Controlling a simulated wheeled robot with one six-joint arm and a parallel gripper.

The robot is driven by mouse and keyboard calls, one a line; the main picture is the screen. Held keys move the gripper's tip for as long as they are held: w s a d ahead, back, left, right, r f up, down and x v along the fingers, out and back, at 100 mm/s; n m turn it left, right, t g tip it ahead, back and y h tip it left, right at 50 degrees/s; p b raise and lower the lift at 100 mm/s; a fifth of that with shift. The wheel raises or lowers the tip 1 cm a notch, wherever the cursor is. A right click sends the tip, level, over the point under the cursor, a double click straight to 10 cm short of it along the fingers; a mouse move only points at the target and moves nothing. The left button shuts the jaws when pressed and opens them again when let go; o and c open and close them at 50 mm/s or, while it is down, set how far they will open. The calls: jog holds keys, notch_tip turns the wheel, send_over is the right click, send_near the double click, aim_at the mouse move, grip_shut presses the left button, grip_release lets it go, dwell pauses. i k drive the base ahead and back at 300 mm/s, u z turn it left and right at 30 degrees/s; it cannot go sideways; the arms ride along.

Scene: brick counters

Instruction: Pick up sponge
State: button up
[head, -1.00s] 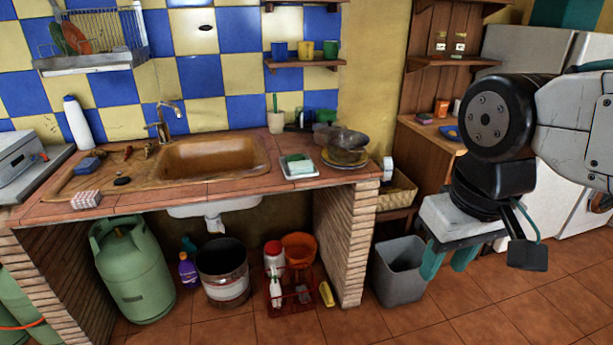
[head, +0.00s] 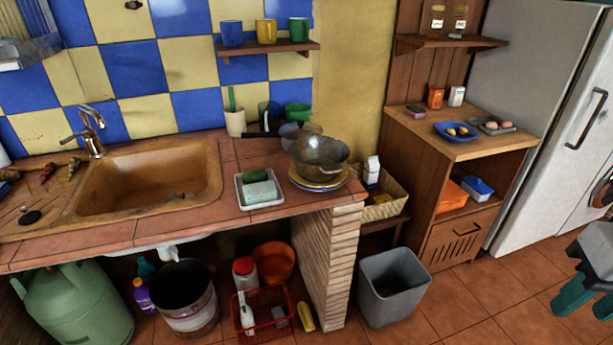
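A pale green block (head: 262,192), which looks like the sponge, lies in a small white tray (head: 243,202) on the tiled counter, right of the sink. A darker green piece (head: 256,176) lies behind it in the same tray. I cannot tell whether that is part of a sponge or a separate thing. My gripper (head: 588,307) is at the right edge of the head view, partly cut off. Its teal fingers are apart, with nothing seen between them. It is far to the right of the tray and in front of the counter.
A metal pot (head: 320,150) on stacked plates (head: 318,183) stands right of the tray. A cup with a brush (head: 235,121) is behind it. The sink (head: 150,175) is left. A grey bin (head: 393,285) stands on the floor right of the brick pillar (head: 327,265).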

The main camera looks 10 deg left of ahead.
aim_at(262, 192)
jog(key=z, duration=0.1)
jog(key=i, duration=0.75)
jog(key=u, duration=0.7)
jog(key=i, duration=0.5)
jog(key=u, duration=0.45)
